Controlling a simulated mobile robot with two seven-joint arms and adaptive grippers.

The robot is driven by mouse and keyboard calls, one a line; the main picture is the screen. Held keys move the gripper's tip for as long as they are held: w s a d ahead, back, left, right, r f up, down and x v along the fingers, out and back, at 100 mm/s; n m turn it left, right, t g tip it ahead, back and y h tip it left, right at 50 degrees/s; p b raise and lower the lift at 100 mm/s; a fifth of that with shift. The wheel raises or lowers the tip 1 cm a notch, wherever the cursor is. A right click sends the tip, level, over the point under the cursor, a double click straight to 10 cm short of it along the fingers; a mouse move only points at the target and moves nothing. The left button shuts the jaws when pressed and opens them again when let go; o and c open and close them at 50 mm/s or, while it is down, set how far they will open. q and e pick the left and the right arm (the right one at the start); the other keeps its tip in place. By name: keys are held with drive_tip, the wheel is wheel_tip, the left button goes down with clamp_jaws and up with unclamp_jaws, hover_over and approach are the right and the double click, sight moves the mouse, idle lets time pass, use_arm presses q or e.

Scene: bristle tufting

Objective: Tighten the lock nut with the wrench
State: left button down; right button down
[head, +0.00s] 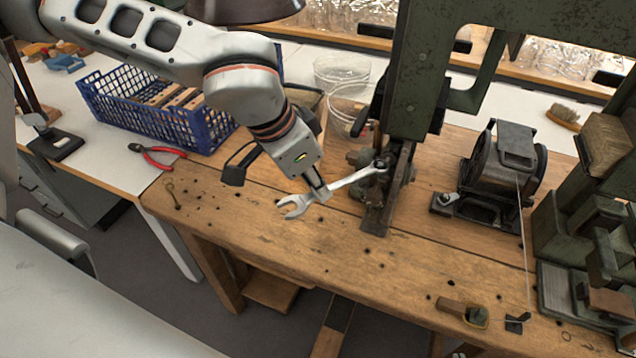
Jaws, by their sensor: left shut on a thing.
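My left gripper (318,190) is in the middle of the head view, above the wooden bench. It is shut on the wrench (352,179), a silver combination wrench, gripping it toward its open-jaw end. That open end points to the lower left. The other end reaches right to the base of the green machine column (411,70), by a dark fitting. The lock nut is too small to make out there; the wrench end seems to be at or over it, but I cannot tell if it is seated. My right gripper is not in view.
The wooden bench (270,240) is clear in front of the wrench. A blue crate (205,128) with brush blocks and red-handled pliers (160,155) are at left. A black spool machine (502,165) and green machinery (580,215) stand right. Clear containers (342,72) are behind.

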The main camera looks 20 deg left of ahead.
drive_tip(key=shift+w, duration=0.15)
use_arm(q)
drive_tip(key=shift+s+d, duration=0.1)
drive_tip(key=shift+d, duration=0.05)
drive_tip(key=shift+s+d+n+b, duration=0.4)
drive_tip(key=shift+d+n+b, duration=0.2)
drive_tip(key=shift+n+b, duration=0.15)
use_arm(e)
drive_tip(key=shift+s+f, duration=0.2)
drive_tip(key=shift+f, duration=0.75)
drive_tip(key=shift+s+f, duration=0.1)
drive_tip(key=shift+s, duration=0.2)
use_arm(q)
drive_tip(key=shift+r, duration=0.15)
